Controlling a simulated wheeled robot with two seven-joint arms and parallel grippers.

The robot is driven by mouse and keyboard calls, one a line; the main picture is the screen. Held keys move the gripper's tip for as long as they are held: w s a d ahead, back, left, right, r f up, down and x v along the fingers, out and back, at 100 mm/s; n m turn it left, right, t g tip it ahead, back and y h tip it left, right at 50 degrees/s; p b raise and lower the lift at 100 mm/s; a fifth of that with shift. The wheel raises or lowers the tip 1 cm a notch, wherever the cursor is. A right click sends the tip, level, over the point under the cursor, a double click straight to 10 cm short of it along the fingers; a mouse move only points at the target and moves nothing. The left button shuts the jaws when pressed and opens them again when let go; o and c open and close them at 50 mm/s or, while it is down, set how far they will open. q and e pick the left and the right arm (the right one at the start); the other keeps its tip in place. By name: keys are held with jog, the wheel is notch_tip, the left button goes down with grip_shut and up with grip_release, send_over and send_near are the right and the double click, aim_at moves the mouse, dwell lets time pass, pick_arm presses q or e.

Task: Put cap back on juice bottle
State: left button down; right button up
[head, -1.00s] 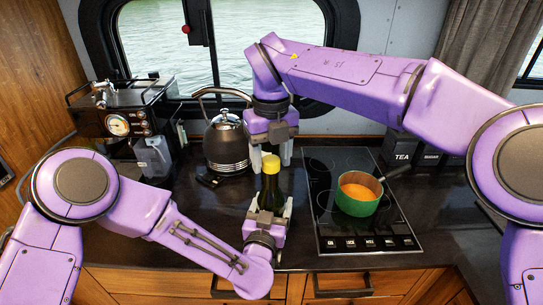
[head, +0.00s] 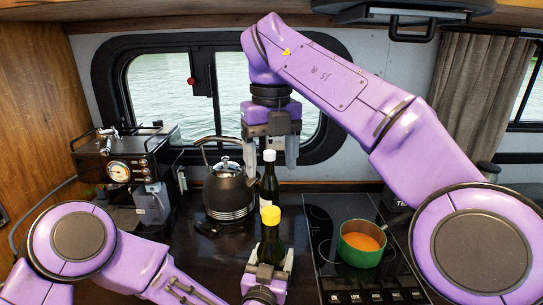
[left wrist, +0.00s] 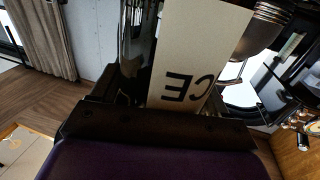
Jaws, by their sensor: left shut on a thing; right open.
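How tightly the cap is seated cannot be told. My left gripper (head: 267,274) is shut on the bottle's lower part. In the left wrist view the bottle's pale label (left wrist: 190,65) shows upside-down letters close to the camera.
A coffee machine (head: 120,170) stands farther left. A green pot (head: 361,246) sits on the cooktop (head: 325,270) at right.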

jog(key=shift+r, duration=0.35)
pick_arm(q)
grip_release()
pick_arm(e)
notch_tip(320, 180, down, 4)
jog(key=b, duration=0.4)
pick_arm(q)
jog(key=v, duration=1)
jog(key=shift+s, duration=0.2)
jog(key=shift+a, duration=0.1)
